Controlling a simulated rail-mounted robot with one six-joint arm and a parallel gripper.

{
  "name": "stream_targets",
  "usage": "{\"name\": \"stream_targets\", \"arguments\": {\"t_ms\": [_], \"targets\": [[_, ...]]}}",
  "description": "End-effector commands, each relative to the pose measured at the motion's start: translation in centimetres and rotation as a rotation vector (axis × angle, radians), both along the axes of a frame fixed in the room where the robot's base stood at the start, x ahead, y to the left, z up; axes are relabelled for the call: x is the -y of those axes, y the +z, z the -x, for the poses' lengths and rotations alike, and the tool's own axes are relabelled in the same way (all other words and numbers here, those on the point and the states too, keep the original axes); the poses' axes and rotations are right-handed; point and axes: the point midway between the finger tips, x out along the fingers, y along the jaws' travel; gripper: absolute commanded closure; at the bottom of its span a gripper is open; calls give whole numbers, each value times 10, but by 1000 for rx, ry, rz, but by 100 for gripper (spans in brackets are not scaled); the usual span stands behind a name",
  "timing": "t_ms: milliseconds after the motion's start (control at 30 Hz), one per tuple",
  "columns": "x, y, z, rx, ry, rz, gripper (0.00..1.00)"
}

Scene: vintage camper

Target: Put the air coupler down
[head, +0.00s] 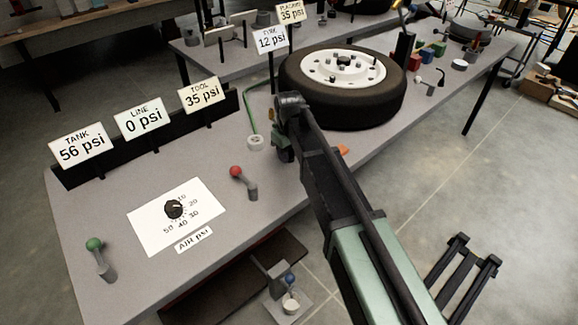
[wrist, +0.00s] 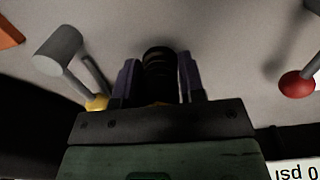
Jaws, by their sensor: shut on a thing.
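My gripper (wrist: 158,72) is shut on a dark, ribbed cylinder, which looks like the air coupler (wrist: 158,65), held between its two fingers in the wrist view. The grey bench top shows behind it; I cannot tell whether the coupler touches it. In the head view my gripper (head: 283,150) is over the bench (head: 130,180), between the red-knobbed lever and the tyre. My own arm hides the coupler there.
A red-knobbed lever (head: 237,172) stands near my gripper, also in the wrist view (wrist: 297,84). A white ring (head: 255,142) with a green hose (head: 246,105) is close by. A wheel with a tyre (head: 345,105) lies behind. Bench around the dial card (head: 150,222) is mostly clear.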

Motion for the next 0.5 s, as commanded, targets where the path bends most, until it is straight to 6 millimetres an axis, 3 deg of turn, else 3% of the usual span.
{"name": "stream_targets", "arguments": {"t_ms": [33,67,500], "targets": [[0,-22,0,0,0,0,100],[0,-26,0,0,0,0,100],[0,-28,0,0,0,0,100]]}}
